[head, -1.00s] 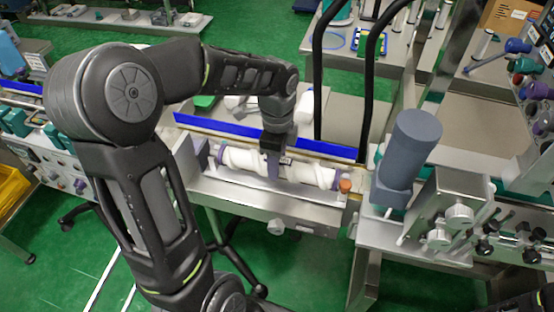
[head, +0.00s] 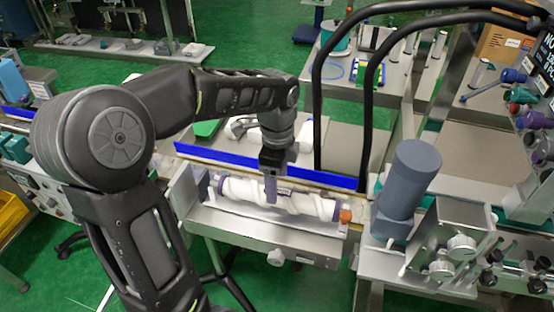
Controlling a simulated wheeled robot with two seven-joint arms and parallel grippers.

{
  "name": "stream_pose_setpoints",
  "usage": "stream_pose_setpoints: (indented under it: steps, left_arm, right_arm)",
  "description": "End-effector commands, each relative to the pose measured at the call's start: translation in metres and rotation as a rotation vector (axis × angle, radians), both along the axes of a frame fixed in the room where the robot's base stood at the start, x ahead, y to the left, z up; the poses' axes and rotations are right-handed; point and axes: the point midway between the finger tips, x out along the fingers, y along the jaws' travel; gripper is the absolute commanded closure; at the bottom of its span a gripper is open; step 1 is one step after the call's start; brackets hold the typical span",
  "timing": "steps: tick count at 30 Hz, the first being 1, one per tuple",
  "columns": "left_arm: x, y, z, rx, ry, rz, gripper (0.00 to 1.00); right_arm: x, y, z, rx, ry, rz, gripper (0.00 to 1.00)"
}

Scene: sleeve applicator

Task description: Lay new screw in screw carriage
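The white spiral screw (head: 312,205) with purple ends lies lengthwise in the metal screw carriage (head: 265,232) at the middle of the head view. My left gripper (head: 271,190) points down at the middle of the screw, with its fingers at or just over it. Part of the screw's middle is hidden behind the gripper. I cannot tell whether the fingers are closed on the screw or apart from it. My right gripper is not in view.
A blue rail (head: 215,158) runs behind the carriage. An orange knob (head: 346,216) sits at its right end. A grey cylinder (head: 408,185) stands to the right. Black bent tubes (head: 316,110) rise behind the rail.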

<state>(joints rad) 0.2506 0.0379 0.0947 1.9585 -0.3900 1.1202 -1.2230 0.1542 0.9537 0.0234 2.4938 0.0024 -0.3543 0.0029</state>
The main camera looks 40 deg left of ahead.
Motion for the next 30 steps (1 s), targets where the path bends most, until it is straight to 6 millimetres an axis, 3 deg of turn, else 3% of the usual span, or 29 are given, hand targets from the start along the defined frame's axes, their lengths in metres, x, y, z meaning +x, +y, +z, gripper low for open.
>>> stream_pose_setpoints:
  steps: [6, 12, 30]
  left_arm:
    - [0.001, 0.000, 0.047, 0.000, -0.004, -0.001, 0.30]
    - [0.000, 0.000, 0.073, -0.001, -0.001, 0.000, 0.30]
    - [0.000, 0.000, 0.078, 0.000, 0.000, -0.001, 0.30]
  right_arm:
    - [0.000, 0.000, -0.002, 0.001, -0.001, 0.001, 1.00]
    - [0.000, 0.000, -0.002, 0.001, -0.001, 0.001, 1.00]
    - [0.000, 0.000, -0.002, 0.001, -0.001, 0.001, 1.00]
